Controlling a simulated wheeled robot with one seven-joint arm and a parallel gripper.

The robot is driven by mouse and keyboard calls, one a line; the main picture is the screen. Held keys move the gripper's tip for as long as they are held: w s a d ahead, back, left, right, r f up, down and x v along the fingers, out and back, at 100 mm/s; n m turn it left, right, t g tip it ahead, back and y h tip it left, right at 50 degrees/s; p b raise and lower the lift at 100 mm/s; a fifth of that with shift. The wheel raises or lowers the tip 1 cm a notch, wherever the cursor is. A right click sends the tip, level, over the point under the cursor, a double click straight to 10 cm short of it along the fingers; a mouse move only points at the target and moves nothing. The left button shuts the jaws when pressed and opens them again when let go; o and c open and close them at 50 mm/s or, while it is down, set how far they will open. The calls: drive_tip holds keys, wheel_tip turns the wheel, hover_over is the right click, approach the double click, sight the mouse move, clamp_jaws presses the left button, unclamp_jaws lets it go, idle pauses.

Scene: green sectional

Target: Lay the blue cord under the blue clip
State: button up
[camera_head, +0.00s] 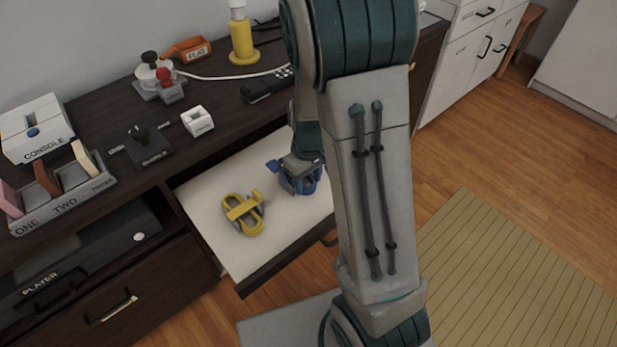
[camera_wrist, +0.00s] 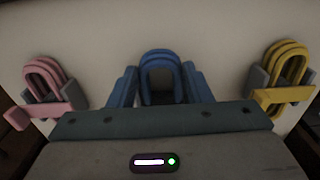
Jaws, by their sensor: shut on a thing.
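The blue cord (camera_wrist: 160,56) is a bundled loop over the pale drawer floor, in the middle of the wrist view. My gripper (camera_wrist: 160,88) is shut on it, with blue parts close on both sides of the loop. In the head view my gripper (camera_head: 299,183) is low in the open drawer, at a blue cluster beside my arm. A small blue piece (camera_head: 272,166) sticks out left there and may be the blue clip. My gripper body hides most of the clip, so I cannot tell whether the cord lies under it.
The drawer (camera_head: 215,195) stands open. A yellow cord with its yellow clip (camera_head: 243,212) lies left of my gripper. A pink cord and clip (camera_wrist: 45,85) show in the wrist view. The cabinet top (camera_head: 95,130) holds a console, a joystick and other items.

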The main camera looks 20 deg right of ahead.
drive_tip(key=o, duration=1.1)
drive_tip(key=shift+c, duration=0.2)
wheel_tip(320, 180, up, 14)
drive_tip(key=p, duration=0.3)
drive_tip(key=shift+p, duration=0.4)
drive_tip(key=s+r+m+t+p, duration=0.1)
drive_tip(key=s+r+p, duration=0.3)
drive_tip(key=r, duration=0.4)
drive_tip(key=s+a+r+m+t+p, duration=0.1)
drive_tip(key=s+r+m+p, duration=0.1)
drive_tip(key=s+r+p, duration=0.3)
drive_tip(key=s+r+m+p, duration=0.1)
drive_tip(key=s+r+p, duration=0.4)
drive_tip(key=r, duration=0.6)
drive_tip(key=p, duration=0.2)
drive_tip(key=shift+a+m+t+p, duration=0.35)
drive_tip(key=shift+a+m+t, duration=0.05)
